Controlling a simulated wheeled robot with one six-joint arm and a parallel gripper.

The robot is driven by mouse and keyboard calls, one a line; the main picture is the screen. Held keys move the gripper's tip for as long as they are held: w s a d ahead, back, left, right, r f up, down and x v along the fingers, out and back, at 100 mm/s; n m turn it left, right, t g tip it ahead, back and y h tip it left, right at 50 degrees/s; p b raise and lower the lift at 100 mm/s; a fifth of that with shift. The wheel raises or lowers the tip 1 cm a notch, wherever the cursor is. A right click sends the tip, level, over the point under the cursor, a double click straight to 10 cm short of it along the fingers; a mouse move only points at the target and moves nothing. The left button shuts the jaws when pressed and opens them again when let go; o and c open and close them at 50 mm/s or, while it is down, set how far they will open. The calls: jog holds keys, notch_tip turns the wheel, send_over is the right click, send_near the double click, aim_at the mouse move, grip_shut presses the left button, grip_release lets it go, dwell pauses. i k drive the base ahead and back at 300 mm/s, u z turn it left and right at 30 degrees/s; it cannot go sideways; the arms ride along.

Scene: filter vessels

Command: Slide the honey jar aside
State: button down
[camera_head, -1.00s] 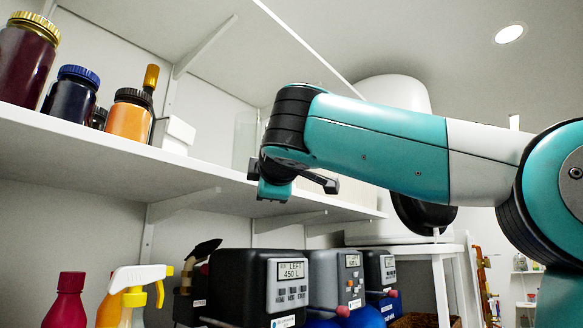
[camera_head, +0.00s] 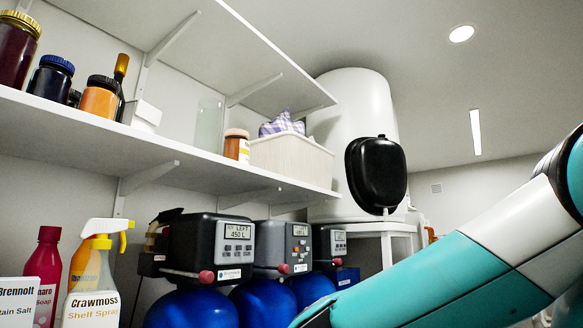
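A jar of orange contents with a dark lid (camera_head: 100,97) stands on the long white shelf at the left. A second amber jar with an orange-brown lid and a pale label (camera_head: 237,146) stands further right on the same shelf, beside a cream basket (camera_head: 292,158). I cannot read either label well enough to tell which is the honey jar. My gripper is outside the picture.
Dark red (camera_head: 16,50) and dark blue-lidded jars (camera_head: 50,78), a bottle (camera_head: 121,80) and a white box (camera_head: 143,115) share the shelf (camera_head: 70,122).

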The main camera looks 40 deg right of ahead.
aim_at(236, 147)
jog(key=k, duration=1.35)
jog(key=z, duration=0.3)
jog(key=i, duration=0.4)
jog(key=z, duration=0.75)
jog(key=i, duration=1.55)
jog(key=u, duration=0.6)
